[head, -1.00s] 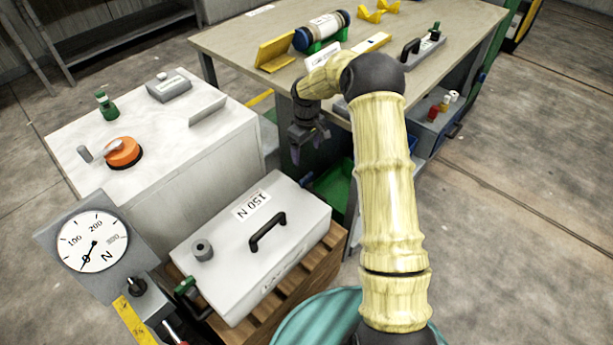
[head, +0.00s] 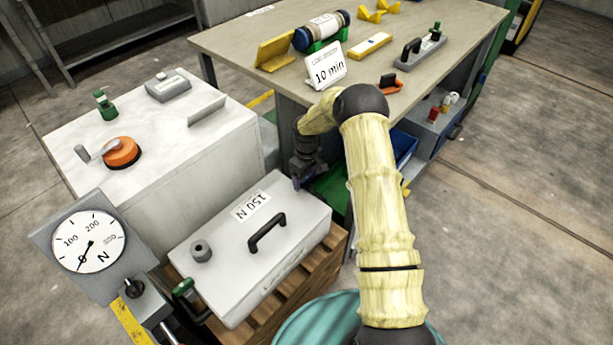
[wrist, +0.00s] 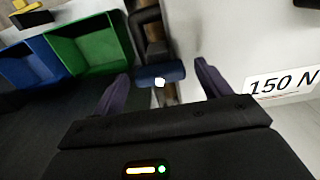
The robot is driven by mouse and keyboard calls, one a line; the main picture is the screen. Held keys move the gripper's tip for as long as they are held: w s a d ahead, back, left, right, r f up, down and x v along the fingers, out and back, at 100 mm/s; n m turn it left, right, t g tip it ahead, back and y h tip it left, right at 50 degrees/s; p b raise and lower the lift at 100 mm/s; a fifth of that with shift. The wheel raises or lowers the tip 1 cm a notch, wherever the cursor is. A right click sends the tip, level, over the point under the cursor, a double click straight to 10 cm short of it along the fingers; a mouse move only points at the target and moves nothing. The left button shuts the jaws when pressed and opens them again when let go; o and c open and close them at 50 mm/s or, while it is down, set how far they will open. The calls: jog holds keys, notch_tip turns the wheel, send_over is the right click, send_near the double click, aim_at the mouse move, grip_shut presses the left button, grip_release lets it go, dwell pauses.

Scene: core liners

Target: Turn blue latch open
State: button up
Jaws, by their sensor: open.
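The blue latch (wrist: 172,73) shows in the wrist view as a dark blue bar with a white spot, beside the pale wall of the white case marked 150 N. It cannot be made out in the head view. My gripper (wrist: 161,73) is open, with its two purple fingers on either side of the latch in the picture. I cannot tell whether they touch it or how far beyond them it lies. In the head view my gripper (head: 309,180) is at the far right corner of the white case (head: 215,255).
Green (wrist: 92,55) and blue (wrist: 30,68) bins lie left of the latch in the wrist view. The workbench (head: 240,45) stands behind my arm. A white cabinet (head: 205,150) with an orange knob (head: 122,153) stands left. A dial gauge (head: 88,242) stands front left.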

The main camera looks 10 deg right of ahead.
jog(key=c, duration=1)
jog(key=shift+m, duration=0.5)
jog(key=m+p, duration=0.1)
jog(key=m, duration=0.2)
jog(key=shift+r+m, duration=0.1)
jog(key=shift+m, duration=0.3)
jog(key=m, duration=0.4)
jog(key=shift+p, duration=0.35)
jog(key=m, duration=0.5)
jog(key=shift+p, duration=0.3)
jog(key=m, duration=0.4)
